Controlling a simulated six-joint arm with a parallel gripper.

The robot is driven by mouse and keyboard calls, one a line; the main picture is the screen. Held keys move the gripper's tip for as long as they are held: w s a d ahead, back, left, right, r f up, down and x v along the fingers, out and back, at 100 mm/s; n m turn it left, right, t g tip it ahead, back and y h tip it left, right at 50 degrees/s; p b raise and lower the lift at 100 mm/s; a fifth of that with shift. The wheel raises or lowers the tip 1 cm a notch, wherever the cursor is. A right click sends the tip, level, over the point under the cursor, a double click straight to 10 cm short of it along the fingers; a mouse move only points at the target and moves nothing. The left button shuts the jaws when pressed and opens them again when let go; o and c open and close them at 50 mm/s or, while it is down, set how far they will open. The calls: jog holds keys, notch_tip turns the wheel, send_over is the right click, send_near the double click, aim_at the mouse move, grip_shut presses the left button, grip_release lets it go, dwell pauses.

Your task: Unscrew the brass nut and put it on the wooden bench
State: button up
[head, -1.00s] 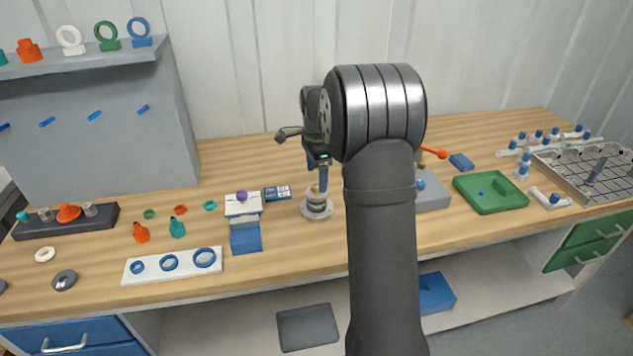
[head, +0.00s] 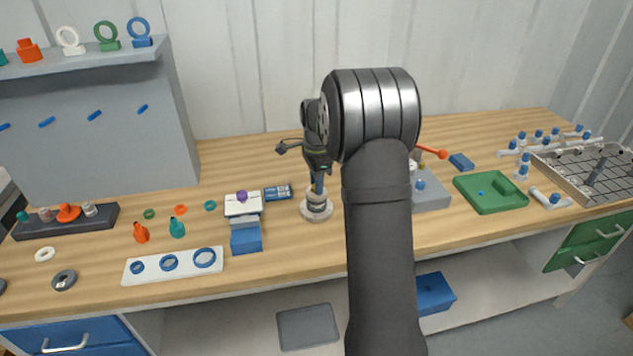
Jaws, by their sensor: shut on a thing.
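A round grey metal vessel (head: 317,209) stands upright on the wooden bench (head: 290,238), left of my arm. My gripper (head: 318,190) points straight down with its blue fingers at the top of the vessel. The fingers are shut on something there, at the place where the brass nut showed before. The nut itself is hidden by the fingers, so I cannot see how far it is screwed on.
A white plate with blue rings (head: 172,266) lies farther left. A green tray (head: 490,192) is at right. Bare bench lies in front of the vessel.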

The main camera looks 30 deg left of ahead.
grip_shut()
jog(key=n, duration=0.6)
jog(key=shift+r, duration=0.1)
jog(key=n, duration=0.7)
jog(key=shift+n, duration=0.4)
jog(key=shift+r, duration=0.15)
jog(key=shift+r, duration=1.5)
jog(key=shift+w, duration=0.1)
